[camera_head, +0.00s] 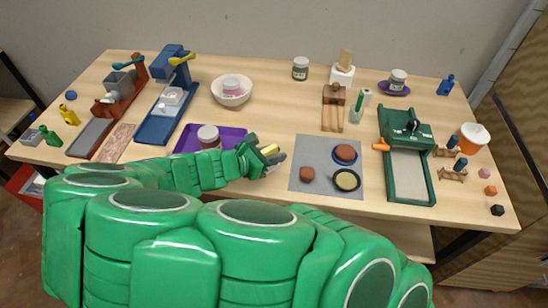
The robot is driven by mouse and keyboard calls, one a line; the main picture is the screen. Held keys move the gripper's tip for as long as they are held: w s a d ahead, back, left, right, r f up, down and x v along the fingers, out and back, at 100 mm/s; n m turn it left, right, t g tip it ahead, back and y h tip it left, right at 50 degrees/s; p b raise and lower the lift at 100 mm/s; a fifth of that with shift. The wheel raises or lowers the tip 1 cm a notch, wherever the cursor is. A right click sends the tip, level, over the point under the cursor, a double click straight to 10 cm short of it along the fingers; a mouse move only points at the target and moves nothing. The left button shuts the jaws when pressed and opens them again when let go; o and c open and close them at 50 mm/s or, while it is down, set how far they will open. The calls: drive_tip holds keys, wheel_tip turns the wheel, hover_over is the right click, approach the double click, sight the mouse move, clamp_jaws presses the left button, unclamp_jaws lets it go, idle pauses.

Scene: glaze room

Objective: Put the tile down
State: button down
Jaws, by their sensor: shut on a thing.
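My gripper (269,154) is at the end of my green arm, over the middle of the table near its front. It is shut on a small yellow piece, which I take to be the tile (270,149). The fingers and wrist hide part of the tile. I cannot tell whether it is above the table or touching it. A purple tray (187,142) lies just left of the gripper, partly hidden by my arm. A grey mat (318,147) lies to the right.
The mat bears a blue dish (345,155), a black-rimmed dish (347,180) and a brown lump (307,174). A green device (410,165) stands further right, a white bowl (232,91) behind. Bare table lies behind the gripper.

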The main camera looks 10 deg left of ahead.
drive_tip(key=shift+f, duration=0.8)
drive_tip(key=c, duration=1)
unclamp_jaws()
drive_tip(key=shift+f, duration=0.1)
drive_tip(key=v, duration=1.2)
